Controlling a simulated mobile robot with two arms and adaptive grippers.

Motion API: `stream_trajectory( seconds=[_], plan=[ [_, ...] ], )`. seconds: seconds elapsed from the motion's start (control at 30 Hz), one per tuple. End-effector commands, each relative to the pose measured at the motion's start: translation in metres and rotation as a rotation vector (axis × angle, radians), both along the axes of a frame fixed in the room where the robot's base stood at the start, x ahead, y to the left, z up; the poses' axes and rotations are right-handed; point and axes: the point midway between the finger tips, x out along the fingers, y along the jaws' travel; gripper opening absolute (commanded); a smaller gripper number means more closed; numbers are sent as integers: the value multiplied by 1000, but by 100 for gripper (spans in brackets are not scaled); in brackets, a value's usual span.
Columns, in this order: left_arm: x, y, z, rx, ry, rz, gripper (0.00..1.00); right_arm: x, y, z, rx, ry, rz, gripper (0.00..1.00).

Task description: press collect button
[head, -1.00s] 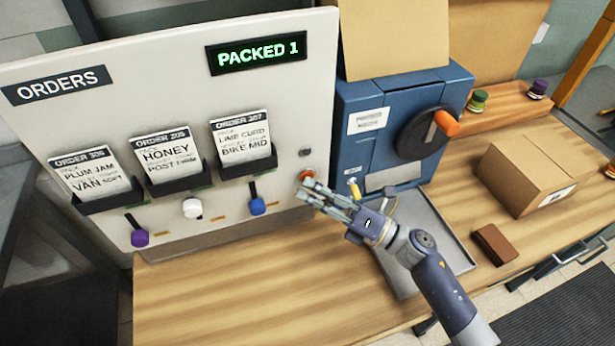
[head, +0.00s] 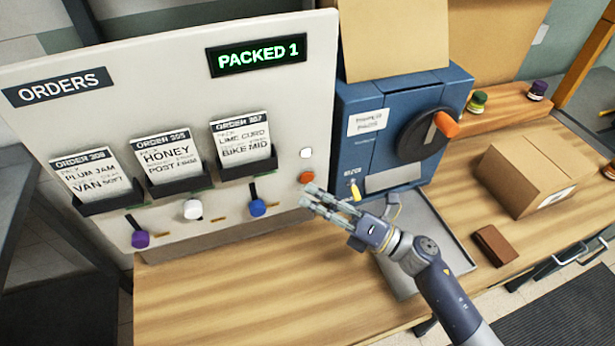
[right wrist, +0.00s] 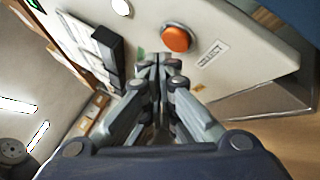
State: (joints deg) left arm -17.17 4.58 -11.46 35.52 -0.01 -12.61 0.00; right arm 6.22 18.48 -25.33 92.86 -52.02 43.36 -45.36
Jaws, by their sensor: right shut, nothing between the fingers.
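The orange collect button (head: 307,178) sits near the right edge of the white orders panel (head: 270,100). In the right wrist view the same button (right wrist: 176,38) shows beside a label that seems to read "COLLECT". A small round lamp (head: 306,153) above the button is lit white. My right gripper (head: 307,195) is shut and empty, its fingertips just below the button in the head view. In the right wrist view its fingertips (right wrist: 160,62) lie a little below the button, and a gap seems to show between them. My left gripper is not in view.
The panel holds order cards above purple, white and blue levers. A blue machine (head: 385,140) with an orange-handled dial stands right of the panel, with a grey tray (head: 450,235) before it. A cardboard box (head: 535,172) and brown block (head: 496,244) lie further right. The front left wooden counter is clear.

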Motion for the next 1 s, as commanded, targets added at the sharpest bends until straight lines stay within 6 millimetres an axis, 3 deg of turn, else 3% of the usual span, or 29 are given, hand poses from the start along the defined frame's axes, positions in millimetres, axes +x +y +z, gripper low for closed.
stream_trajectory(
  seconds=[0.27, 0.7, 1.0],
  plan=[
    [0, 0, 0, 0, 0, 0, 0, -2, -1, 0, 0, 1, 0, 0],
    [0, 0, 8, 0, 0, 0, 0, -40, -17, 0, -1, 1, 1, 0],
    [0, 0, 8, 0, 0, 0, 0, -46, -19, 0, 0, 1, 0, 0]
  ],
)
